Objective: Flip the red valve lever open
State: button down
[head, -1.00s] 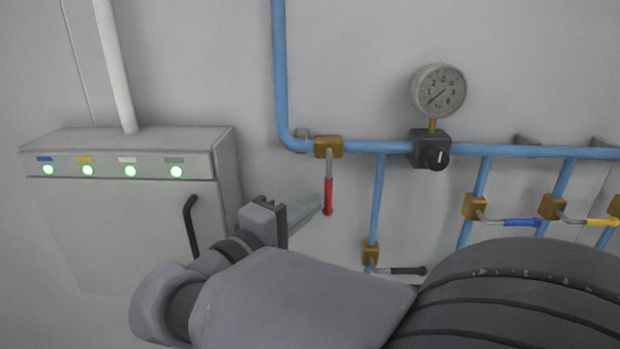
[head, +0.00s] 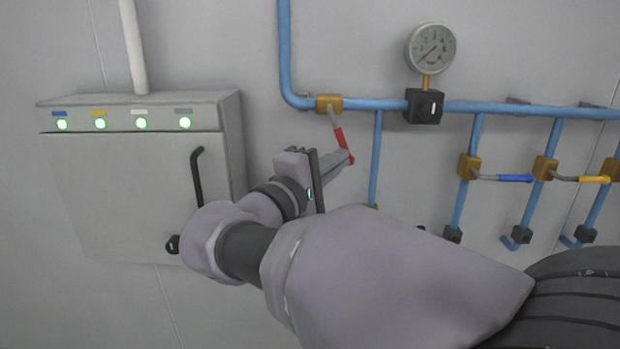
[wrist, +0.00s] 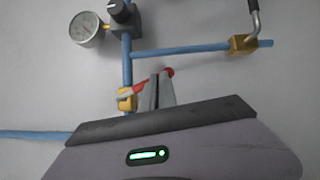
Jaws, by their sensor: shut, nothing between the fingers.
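The red valve lever (head: 342,142) slants down and to the right from its brass valve body (head: 329,103) on the upper blue pipe. In the wrist view the red lever (wrist: 146,86) runs from its brass valve (wrist: 126,100) and passes beside my fingertips. My gripper (head: 338,161) is shut with nothing between its fingers. Its tips are at the lever's lower left side, close against the red handle and seeming to touch it; the exact contact is hidden. My gripper also shows in the wrist view (wrist: 162,88).
A pressure gauge (head: 431,48) and a black knob block (head: 424,106) sit right of the valve. Blue (head: 514,178) and yellow (head: 592,179) levers lie further right. A grey cabinet (head: 120,190) with a black handle and green lights stands left. My arm covers the lower middle.

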aim_at(376, 132)
jog(key=shift+w+d+r+n+t+h+b, duration=0.2)
jog(key=shift+d+r+n+b, duration=0.3)
jog(key=shift+d+r+b, duration=0.8)
jog(key=shift+s+d+r+n+t+h+b, duration=0.1)
jog(key=shift+d+r+n+t+b, duration=0.55)
jog(key=shift+b, duration=1.3)
jog(key=shift+w+d+r+n+g+h+b, duration=0.1)
jog(key=shift+d+r+n+b, duration=0.35)
jog(key=shift+d+b, duration=0.95)
jog(key=shift+a+r, duration=0.15)
jog(key=shift+r, duration=0.05)
